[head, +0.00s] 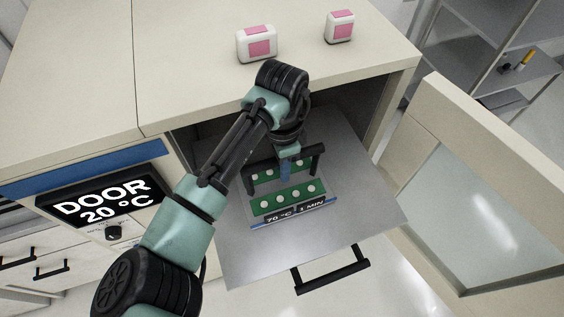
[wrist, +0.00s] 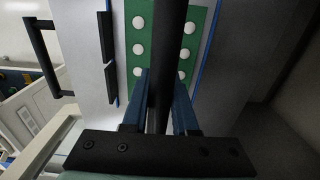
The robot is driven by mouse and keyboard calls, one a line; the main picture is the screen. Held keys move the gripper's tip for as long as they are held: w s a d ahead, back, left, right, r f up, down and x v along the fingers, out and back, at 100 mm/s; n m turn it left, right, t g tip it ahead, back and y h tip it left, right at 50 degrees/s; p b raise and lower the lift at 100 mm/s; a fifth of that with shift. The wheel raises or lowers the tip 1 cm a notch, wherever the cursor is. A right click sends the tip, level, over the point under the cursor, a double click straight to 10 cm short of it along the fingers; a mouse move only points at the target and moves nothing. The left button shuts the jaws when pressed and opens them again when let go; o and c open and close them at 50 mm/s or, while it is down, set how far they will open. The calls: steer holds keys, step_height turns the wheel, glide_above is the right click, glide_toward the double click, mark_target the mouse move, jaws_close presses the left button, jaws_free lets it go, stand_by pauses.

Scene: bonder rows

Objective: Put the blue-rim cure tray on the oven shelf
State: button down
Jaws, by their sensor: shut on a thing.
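The cure tray (head: 303,212) has a blue rim and holds green boards with white round parts. Its front label reads 70 °C, 1 MIN. It is on or just above the grey oven shelf (head: 240,255), which is pulled out of the oven; I cannot tell whether it touches. My gripper (head: 286,172) points down at the tray's middle. In the wrist view my gripper (wrist: 160,92) is shut on the tray's black handle bar (wrist: 169,45), and the tray (wrist: 204,70) lies beyond it. The arm hides part of the tray's far side.
The oven door (head: 440,220) with a glass pane stands open at the right. The shelf has a black front handle (head: 332,277). A display (head: 100,200) reads DOOR, 20 °C. Two white-and-pink timers (head: 257,44) (head: 340,27) stand on the oven top.

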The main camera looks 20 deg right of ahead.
steer(key=shift+f, duration=0.2)
steer(key=c, duration=0.7)
jaws_free()
steer(key=shift+f, duration=0.15)
step_height(320, 180, up, 12)
steer(key=b, duration=0.3)
